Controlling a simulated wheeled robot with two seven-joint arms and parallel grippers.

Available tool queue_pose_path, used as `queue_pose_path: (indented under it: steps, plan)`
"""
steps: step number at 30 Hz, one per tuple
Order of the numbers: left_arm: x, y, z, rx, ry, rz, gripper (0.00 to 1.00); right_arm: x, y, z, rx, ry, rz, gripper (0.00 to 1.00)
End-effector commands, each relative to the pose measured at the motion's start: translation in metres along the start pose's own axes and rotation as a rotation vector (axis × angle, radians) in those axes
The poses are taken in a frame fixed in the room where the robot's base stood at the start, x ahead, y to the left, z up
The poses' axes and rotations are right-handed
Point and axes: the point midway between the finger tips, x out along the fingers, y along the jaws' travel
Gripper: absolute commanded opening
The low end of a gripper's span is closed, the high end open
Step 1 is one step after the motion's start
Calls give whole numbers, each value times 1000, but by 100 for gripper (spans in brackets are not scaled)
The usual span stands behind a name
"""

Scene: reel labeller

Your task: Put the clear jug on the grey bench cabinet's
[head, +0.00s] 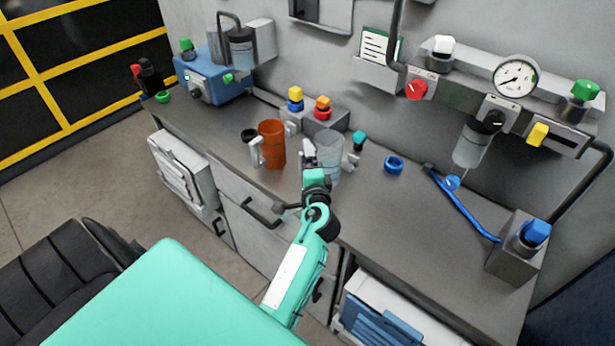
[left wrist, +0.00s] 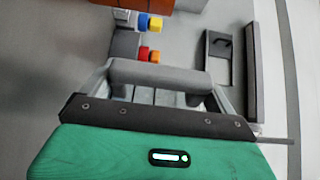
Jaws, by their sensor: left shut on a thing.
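The clear jug (head: 330,158) is over the middle of the grey bench cabinet's worktop (head: 400,220). It looks upright, and I cannot tell whether its base touches the top. My left gripper (head: 309,168) is at its near left side, shut on its handle. In the left wrist view a grey bar, which looks like the handle (left wrist: 160,73), lies across between the fingers; the clear body is hard to make out there. My right gripper is not in view.
An orange jug (head: 271,144) stands just left of the clear one. Behind are a box with yellow and red knobs (head: 322,113) and a teal-capped item (head: 358,140). The front right worktop is clear.

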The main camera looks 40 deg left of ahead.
Motion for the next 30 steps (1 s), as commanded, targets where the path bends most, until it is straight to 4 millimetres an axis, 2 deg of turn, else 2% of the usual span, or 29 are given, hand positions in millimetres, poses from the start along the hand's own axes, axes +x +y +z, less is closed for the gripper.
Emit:
queue_pose_path:
  steps: [6, 12, 24, 25, 26, 30]
  plan:
    - [0, 22, 0, 2, 1, 0, 61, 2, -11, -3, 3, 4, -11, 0]
    - [0, 46, 0, 1, 0, -2, 61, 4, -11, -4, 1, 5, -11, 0]
    - [0, 52, 0, -1, 0, -2, 61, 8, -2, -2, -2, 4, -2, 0]
    - [0, 53, 0, -1, 0, -1, 93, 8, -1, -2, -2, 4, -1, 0]
    - [0, 51, 0, -1, 0, -1, 99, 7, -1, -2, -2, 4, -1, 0]
    - [0, 51, 0, -1, 0, -1, 100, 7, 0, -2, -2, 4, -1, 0]
